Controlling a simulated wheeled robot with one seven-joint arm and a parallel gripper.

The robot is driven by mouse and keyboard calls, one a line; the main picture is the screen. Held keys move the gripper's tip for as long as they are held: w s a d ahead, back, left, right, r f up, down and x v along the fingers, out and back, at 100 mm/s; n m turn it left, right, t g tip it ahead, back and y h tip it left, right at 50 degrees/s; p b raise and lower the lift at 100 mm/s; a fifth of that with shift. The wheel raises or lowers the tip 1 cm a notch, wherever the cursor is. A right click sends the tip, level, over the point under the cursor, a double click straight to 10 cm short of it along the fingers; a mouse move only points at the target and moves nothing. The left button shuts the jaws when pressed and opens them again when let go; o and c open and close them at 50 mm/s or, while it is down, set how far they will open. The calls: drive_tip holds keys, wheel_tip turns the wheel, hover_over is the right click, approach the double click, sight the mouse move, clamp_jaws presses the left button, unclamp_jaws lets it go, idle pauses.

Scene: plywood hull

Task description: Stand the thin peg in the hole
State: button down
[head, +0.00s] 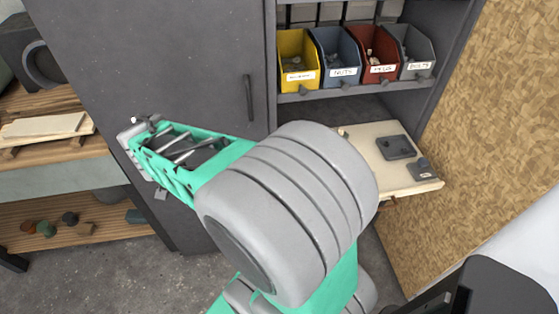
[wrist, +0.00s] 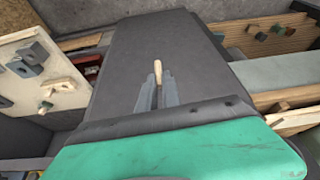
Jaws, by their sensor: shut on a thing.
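In the wrist view my gripper (wrist: 157,84) is shut on a thin, pale wooden peg (wrist: 158,68), whose rounded end sticks out beyond the fingertips. The peg is clear of the pale board, with the dark cabinet behind it. In the head view my gripper (head: 140,128) is at the far left, before the cabinet door; the peg is hard to make out there. A flat dark grey block (head: 396,147) and a smaller dark grey block (head: 422,170) sit on the board at right. I cannot tell which hole fits the peg.
The pale board (head: 376,133) lies on a shelf right of the closed cabinet door (head: 165,60). Yellow (head: 297,60), blue (head: 338,60), red (head: 378,60) and grey (head: 412,52) bins stand above. A wooden bench (head: 50,150) with small pieces is at left.

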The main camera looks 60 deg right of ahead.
drive_tip(key=s+d+f+m+g+h+p, duration=0.1)
drive_tip(key=s+d+f+m+g+p, duration=0.1)
drive_tip(key=s+d+m, duration=0.55)
drive_tip(key=s+d+f+m+g+p, duration=0.1)
drive_tip(key=s+d+m+g+p, duration=0.3)
drive_tip(key=d, duration=0.6)
drive_tip(key=s+d+f+m+g+y, duration=0.25)
drive_tip(key=s+d+m, duration=0.45)
drive_tip(key=s+m, duration=0.5)
drive_tip(key=shift+n+t+h, duration=0.35)
drive_tip(key=shift+n+t, duration=0.1)
drive_tip(key=shift+n, duration=0.3)
drive_tip(key=shift+s+d+f+b, duration=0.1)
drive_tip(key=shift+f+b, duration=1.45)
drive_tip(key=shift+f, duration=0.7)
drive_tip(key=shift+s+d+f+b, duration=0.1)
drive_tip(key=shift+f+b, duration=1.45)
drive_tip(key=shift+f, duration=0.7)
drive_tip(key=c, duration=1.5)
unclamp_jaws()
drive_tip(key=shift+o, duration=0.2)
drive_tip(key=shift+w+r, duration=0.1)
drive_tip(key=shift+r, duration=0.05)
drive_tip(key=v, duration=0.7)
drive_tip(key=shift+r+b, duration=0.25)
drive_tip(key=shift+b, duration=0.1)
drive_tip(key=shift+a, duration=0.15)
